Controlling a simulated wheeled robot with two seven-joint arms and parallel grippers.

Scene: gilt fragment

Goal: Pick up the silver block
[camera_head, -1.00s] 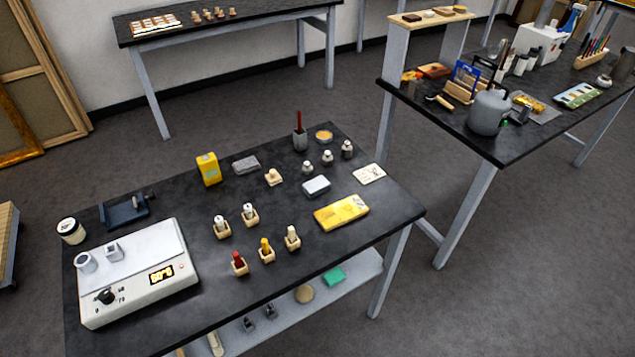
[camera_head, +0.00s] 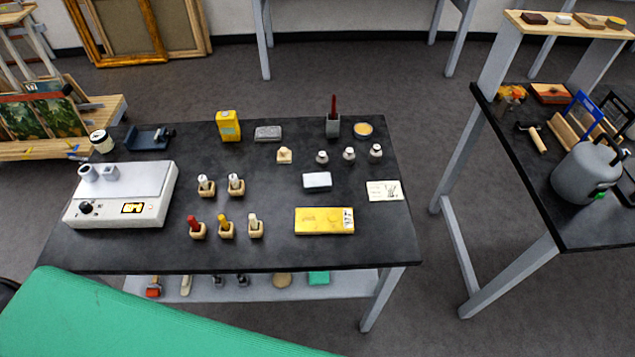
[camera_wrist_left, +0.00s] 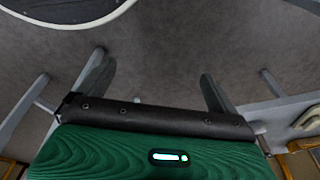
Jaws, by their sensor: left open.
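A small pale silver block (camera_head: 317,180) lies flat on the black table (camera_head: 290,250), right of its middle, behind a yellow slab (camera_head: 324,220). A rougher grey block (camera_head: 268,133) lies near the table's back edge; I cannot tell for certain which of the two is the silver block. My left gripper (camera_wrist_left: 155,68) shows in the left wrist view, its two grey fingers apart and nothing between them. It faces grey floor, and neither block is in that view. My right gripper is not in view.
A white device with a display (camera_head: 120,195) stands at the left. A second table (camera_head: 590,230) stands right, across a floor gap.

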